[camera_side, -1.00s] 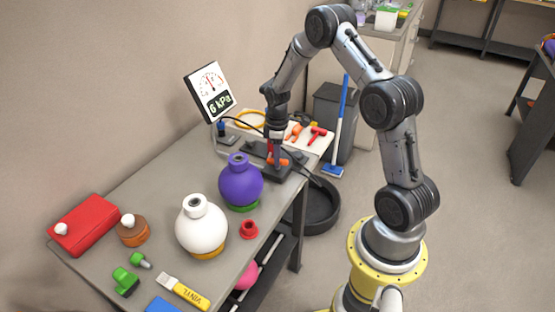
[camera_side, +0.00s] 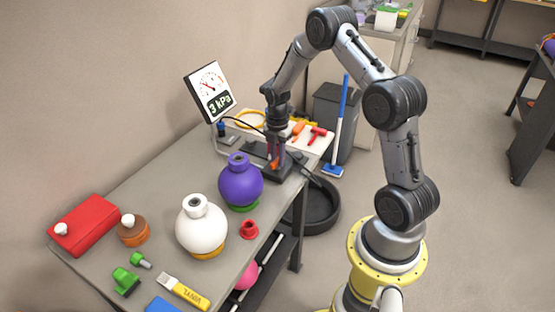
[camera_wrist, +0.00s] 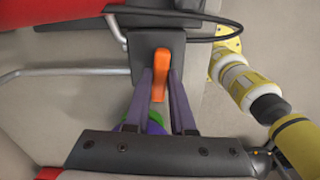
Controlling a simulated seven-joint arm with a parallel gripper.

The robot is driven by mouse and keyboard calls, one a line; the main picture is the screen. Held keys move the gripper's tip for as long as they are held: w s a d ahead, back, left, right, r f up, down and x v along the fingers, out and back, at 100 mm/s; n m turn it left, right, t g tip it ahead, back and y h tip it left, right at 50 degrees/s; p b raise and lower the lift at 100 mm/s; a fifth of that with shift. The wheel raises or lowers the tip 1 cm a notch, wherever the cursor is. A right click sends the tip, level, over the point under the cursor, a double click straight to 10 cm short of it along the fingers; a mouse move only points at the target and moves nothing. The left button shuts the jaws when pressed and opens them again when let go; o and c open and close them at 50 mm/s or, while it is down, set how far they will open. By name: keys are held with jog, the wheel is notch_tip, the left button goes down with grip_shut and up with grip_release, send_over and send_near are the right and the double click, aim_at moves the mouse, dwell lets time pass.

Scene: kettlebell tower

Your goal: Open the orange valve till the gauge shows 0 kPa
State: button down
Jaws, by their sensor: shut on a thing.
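The gauge (camera_side: 209,78) stands on a post at the back of the table. Its display reads 3 kPa and its dial has a red needle. The orange valve handle (camera_wrist: 160,68) sits on a dark grey block in the wrist view, pointing roughly along the fingers. My gripper (camera_wrist: 162,80) is shut on the orange handle, one finger on each side. In the side view my gripper (camera_side: 276,160) points down at the valve's dark base, and the handle is mostly hidden by the fingers.
A purple kettlebell-like vessel (camera_side: 240,183) and a white one (camera_side: 201,228) stand in front of the valve. A red ring piece (camera_side: 249,229) is near the table edge. Red and orange tools (camera_side: 318,133) lie on a pale board behind. A black hose runs nearby.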

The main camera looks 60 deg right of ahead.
aim_at(277, 159)
jog(key=c, duration=0.9)
grip_release()
jog(key=shift+r, duration=3)
